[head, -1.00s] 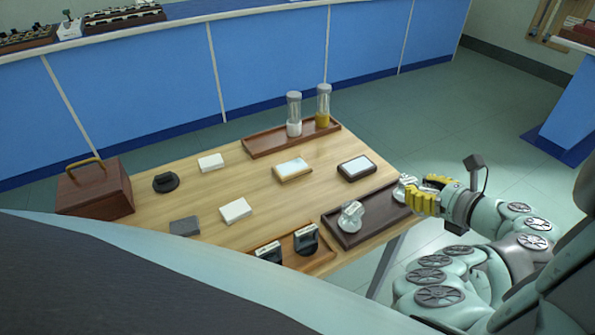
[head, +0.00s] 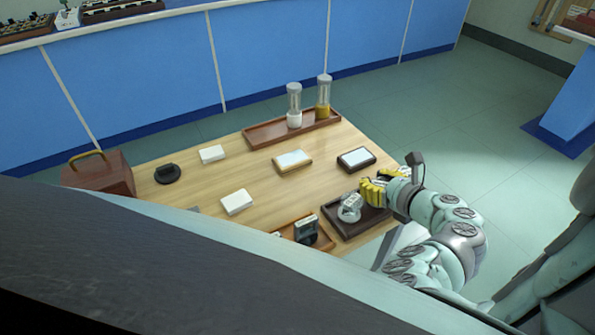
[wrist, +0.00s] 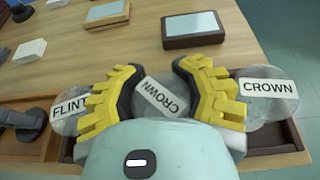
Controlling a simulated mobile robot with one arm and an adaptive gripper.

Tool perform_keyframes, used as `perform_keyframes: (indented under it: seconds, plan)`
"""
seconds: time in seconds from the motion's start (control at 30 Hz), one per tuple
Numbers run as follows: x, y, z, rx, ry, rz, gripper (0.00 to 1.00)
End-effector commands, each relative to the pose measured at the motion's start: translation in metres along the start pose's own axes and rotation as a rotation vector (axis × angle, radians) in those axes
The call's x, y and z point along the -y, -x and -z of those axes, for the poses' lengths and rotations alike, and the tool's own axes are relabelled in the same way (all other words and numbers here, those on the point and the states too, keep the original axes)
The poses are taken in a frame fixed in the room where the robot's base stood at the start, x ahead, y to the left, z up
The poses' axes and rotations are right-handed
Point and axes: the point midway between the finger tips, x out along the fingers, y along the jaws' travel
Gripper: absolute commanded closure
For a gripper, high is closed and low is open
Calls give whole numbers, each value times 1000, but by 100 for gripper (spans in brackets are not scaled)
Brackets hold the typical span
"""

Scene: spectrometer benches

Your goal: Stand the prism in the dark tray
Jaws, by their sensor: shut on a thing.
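My gripper (head: 372,192) is over the dark tray (head: 345,232), at the right of the table. In the wrist view its yellow fingers (wrist: 160,92) are shut on a clear prism (wrist: 162,97) with a tilted white CROWN label. The held prism is between two other glass pieces: one labelled FLINT (wrist: 70,108) on the left and one labelled CROWN (wrist: 268,97) on the right. The FLINT piece also shows in the dark tray in the head view (head: 349,208). I cannot tell whether the held prism touches the tray floor.
A brown tray (head: 285,232) with black holders (head: 306,229) adjoins on the left. A dark-framed plate (head: 356,159) lies just behind, a tan-framed plate (head: 292,162) left of it. Two jars stand in a back tray (head: 262,139). A brown case (head: 97,174) is far left.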

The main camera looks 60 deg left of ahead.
Motion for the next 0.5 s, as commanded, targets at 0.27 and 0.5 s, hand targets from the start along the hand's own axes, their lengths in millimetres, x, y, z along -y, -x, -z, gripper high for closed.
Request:
perform_keyframes:
  seconds: [0.27, 0.5]
  plan:
    - [1, -1, 3, 2, -2, 2, 100]
    - [1, -1, 4, 1, -2, 2, 46]
